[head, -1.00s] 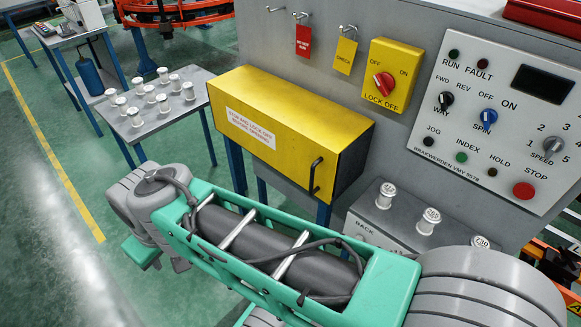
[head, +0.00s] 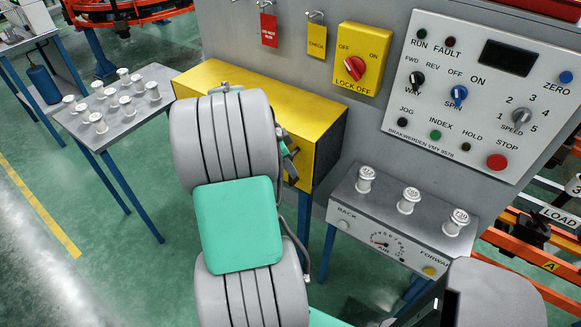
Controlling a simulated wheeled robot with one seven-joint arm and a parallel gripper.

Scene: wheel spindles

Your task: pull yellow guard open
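The yellow guard (head: 318,112) is a long box-shaped cover against the grey machine panel. Its top and right end show in the head view; my arm hides most of its front, including the label. My gripper (head: 288,150) shows only as a small dark piece beside my grey wrist, at the right part of the guard's front, where the black handle is. The wrist covers most of it, so I cannot tell whether its fingers are around the handle, touching it or apart. The guard looks shut, as far as it shows.
A small table (head: 113,118) with several white spindles stands left. A grey air box (head: 345,207) with three white-topped knobs juts out at right below the control panel (head: 480,95). A yellow lock-off switch (head: 362,60) and hanging tags are above the guard.

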